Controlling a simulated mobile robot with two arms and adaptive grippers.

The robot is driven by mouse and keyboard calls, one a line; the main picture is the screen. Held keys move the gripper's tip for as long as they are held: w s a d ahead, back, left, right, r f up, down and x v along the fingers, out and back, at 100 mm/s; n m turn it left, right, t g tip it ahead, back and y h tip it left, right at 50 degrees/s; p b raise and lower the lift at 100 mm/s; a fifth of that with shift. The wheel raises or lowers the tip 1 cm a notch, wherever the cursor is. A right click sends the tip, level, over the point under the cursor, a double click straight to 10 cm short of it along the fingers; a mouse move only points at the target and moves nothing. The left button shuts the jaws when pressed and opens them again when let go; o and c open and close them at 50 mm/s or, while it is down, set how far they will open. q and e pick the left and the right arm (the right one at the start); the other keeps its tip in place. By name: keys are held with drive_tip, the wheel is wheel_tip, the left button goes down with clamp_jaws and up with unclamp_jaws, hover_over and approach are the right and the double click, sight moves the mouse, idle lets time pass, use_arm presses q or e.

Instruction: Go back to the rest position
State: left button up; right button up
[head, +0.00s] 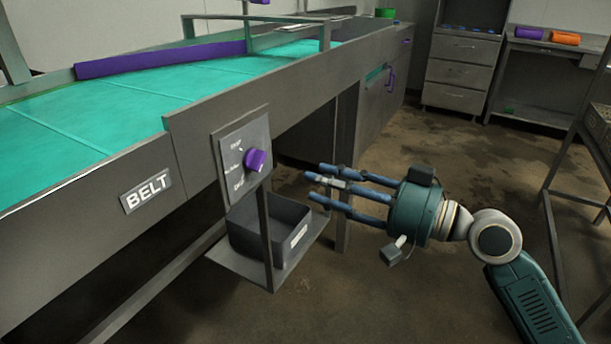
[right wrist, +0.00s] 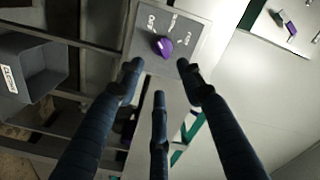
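My right gripper (head: 318,182) is in the middle of the head view, with its blue fingers pointing left toward the belt's control panel (head: 232,140). The fingers are spread apart with nothing between them. A gap separates the fingertips from the purple knob (head: 255,160) on the panel. In the right wrist view the spread fingers (right wrist: 158,80) frame the panel, and the purple knob (right wrist: 163,45) shows beyond their tips. My left gripper is not in either view.
The belt conveyor (head: 120,85) with its green surface fills the left. A dark bin (head: 270,232) sits on a low shelf below the panel. A drawer cabinet (head: 462,75) and a table with purple and orange cylinders (head: 565,38) stand at the back right. Floor behind my gripper is clear.

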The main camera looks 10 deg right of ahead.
drive_tip(key=shift+s+d, duration=0.2)
drive_tip(key=shift+f, duration=0.1)
